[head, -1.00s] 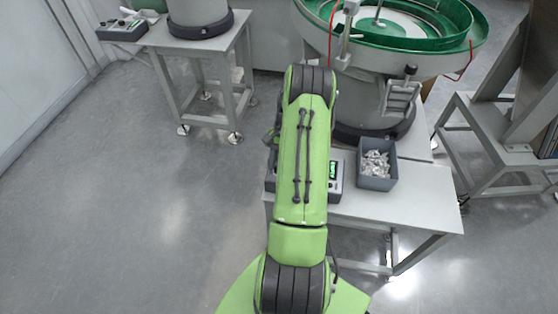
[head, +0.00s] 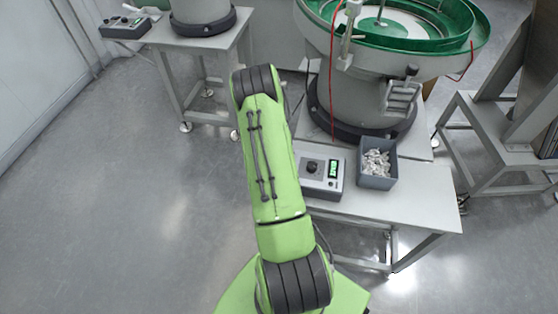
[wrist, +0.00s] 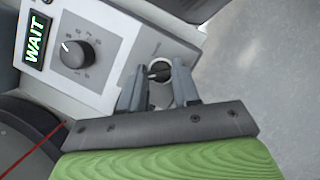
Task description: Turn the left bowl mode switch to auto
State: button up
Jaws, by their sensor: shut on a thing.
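A grey control box (head: 322,187) stands on the near table, its left part hidden behind my arm in the head view. In the wrist view the box (wrist: 100,95) has a lit display reading WAIT (wrist: 35,38), a dial knob (wrist: 76,53) and a small round mode switch (wrist: 159,71) with a dark lever. My gripper (wrist: 159,73) has its two fingers on either side of the switch and is shut on it. The lettering by the switch is too small to read. My gripper is hidden by my arm in the head view.
A grey bin of metal parts (head: 377,165) stands right of the box. Behind is a large green-rimmed bowl feeder (head: 365,95) with a red cable. The floor at left is clear.

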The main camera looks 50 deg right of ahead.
jog(key=shift+n, duration=0.7)
jog(key=shift+h, duration=0.3)
jog(key=o, duration=1.1)
jog(key=shift+c, duration=0.2)
jog(key=p+v, duration=0.4)
jog(key=v, duration=1.1)
jog(key=shift+w+r, duration=0.3)
